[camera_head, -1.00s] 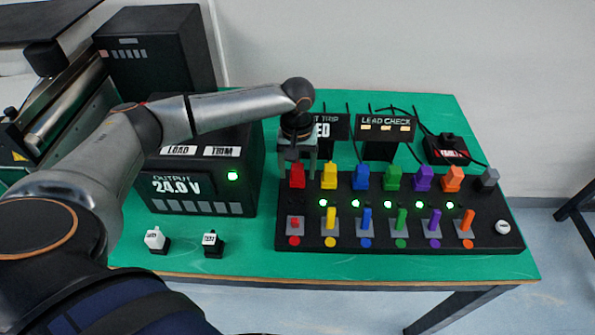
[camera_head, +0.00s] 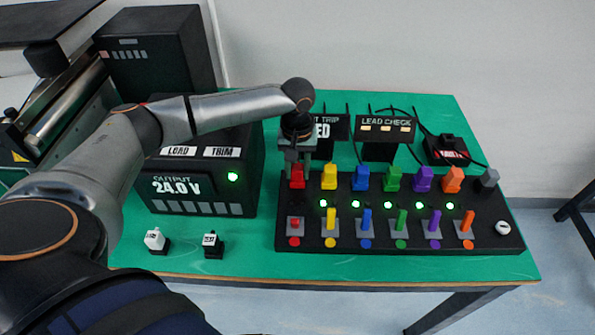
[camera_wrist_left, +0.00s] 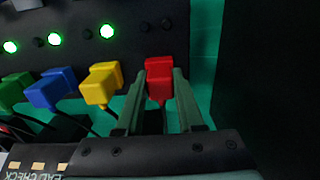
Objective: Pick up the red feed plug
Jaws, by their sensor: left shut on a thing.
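The red feed plug (camera_head: 297,177) sits at the left end of the back row of coloured plugs on the black panel (camera_head: 400,248). My left gripper (camera_head: 297,168) is above and behind it, coming down from the arm. In the left wrist view the red plug (camera_wrist_left: 158,80) is between the two fingers of my left gripper (camera_wrist_left: 160,82), which are shut on it. The plug still stands at the panel's edge, with its cord partly hidden between the fingers. My right gripper is not in view.
The yellow plug (camera_head: 329,176) stands close beside the red one, with blue, green, purple and orange plugs further right. The 24.0 V box (camera_head: 200,165) stands left of the panel. The LEAD CHECK sign (camera_head: 387,128) is behind. The green table front is mostly clear.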

